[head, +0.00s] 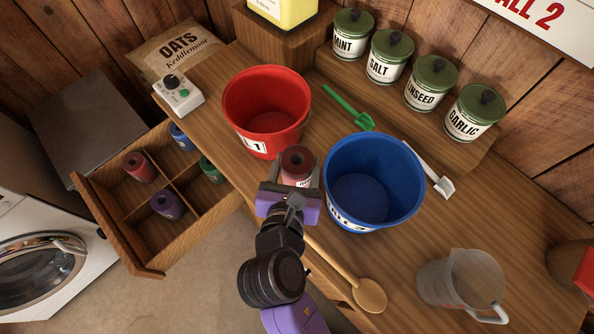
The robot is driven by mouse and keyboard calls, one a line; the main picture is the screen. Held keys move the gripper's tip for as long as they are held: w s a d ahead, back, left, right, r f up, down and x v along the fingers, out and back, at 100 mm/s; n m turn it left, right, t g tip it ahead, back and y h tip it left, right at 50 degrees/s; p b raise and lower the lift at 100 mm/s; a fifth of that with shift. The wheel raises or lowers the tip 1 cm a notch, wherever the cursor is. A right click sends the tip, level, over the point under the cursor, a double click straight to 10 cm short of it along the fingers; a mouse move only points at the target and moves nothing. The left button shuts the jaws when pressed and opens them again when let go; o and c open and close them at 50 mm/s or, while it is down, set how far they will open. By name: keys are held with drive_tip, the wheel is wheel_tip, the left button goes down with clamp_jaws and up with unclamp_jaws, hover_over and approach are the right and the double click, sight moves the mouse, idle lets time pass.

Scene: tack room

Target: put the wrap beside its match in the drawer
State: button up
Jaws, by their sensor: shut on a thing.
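My gripper (294,184) is shut on a dark red rolled wrap (297,160) with a pale label, between the red and blue buckets. I cannot tell whether the wrap touches the worktop. The open drawer (150,262) is at the left, split by dividers into compartments. A red wrap (139,167) is in its far left compartment and matches the held one in colour. A purple wrap (167,205) is in the near left one, a blue wrap (180,135) in the far right one, and a green wrap (210,169) in the near right one.
A red bucket (266,95) and a blue bucket (400,190) flank the held wrap. A dial box (178,92) stands near the worktop edge above the drawer. A wooden spoon (369,295) and a measuring jug (440,285) are at the front right.

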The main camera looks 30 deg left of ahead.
drive_tip(key=shift+f, duration=1.95)
drive_tip(key=shift+f, duration=0.15)
drive_tip(key=o, duration=1.6)
